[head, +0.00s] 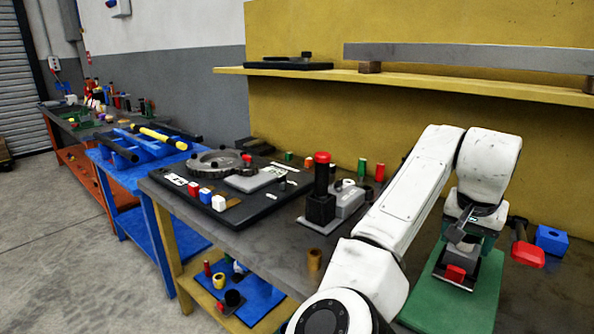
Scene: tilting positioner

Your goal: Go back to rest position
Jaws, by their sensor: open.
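My white arm reaches in from the bottom of the head view and bends down at the right. My gripper (460,236) points down over the green mat (432,300) on the grey workbench. Its jaws are open, though the fingers are small and partly hidden. Just below it a grey fixture (466,277) stands on the mat with a red block (455,274) at its front. I cannot tell whether the fingers touch the fixture or the block.
A red-handled part (527,256) and a blue block (551,240) lie right of the gripper. A red-topped black post (321,185) stands left of my arm. The yellow shelf (420,82) overhangs the back. The floor (60,240) at left is clear.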

